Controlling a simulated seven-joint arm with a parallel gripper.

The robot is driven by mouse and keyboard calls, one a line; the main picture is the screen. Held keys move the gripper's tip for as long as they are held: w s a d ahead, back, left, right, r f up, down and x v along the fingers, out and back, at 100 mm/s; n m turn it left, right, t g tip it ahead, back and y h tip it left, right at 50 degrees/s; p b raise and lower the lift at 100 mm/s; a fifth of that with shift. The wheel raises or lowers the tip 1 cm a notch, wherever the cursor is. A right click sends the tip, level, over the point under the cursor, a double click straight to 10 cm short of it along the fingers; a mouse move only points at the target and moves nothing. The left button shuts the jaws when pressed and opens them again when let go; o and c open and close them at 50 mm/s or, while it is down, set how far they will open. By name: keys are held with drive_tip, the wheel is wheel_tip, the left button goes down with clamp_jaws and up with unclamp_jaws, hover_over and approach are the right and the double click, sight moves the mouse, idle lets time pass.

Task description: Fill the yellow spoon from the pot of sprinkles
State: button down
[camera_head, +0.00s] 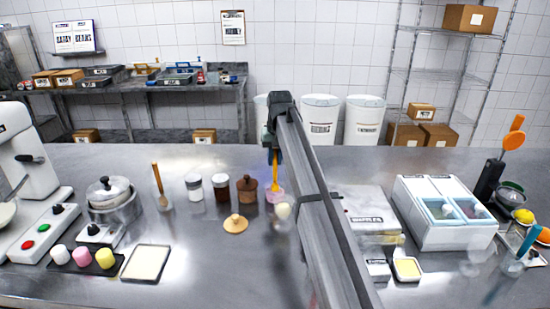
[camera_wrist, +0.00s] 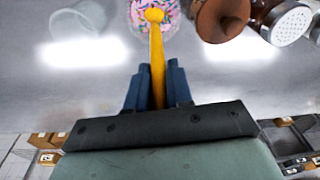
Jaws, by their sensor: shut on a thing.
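My gripper (camera_head: 271,146) is shut on the handle of the yellow spoon (camera_head: 275,175), which hangs bowl down below the jaws. In the wrist view my gripper (camera_wrist: 158,78) has a dark finger on each side of the spoon (camera_wrist: 156,50). The pot of sprinkles (camera_head: 270,198) stands open on the steel counter under the spoon. In the wrist view the pot (camera_wrist: 136,16) shows multicoloured sprinkles, and the spoon's bowl end overlaps them. The visible bowl end looks plain yellow. I cannot tell how deep it sits.
A brown jar (camera_head: 247,190) and two shakers stand close left of the pot. A wooden lid (camera_head: 235,224) lies in front of them. A glass with pale contents (camera_head: 282,214) stands near the pot's front right. A white box (camera_head: 440,237) stands further right.

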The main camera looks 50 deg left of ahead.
drive_tip(key=shift+s+d+f, duration=0.1)
drive_tip(key=shift+s+d, duration=0.1)
drive_tip(key=shift+w+a, duration=0.5)
drive_tip(key=shift+w, duration=0.05)
idle(1.0)
drive_tip(key=shift+r, duration=0.2)
drive_tip(key=shift+r, duration=4.4)
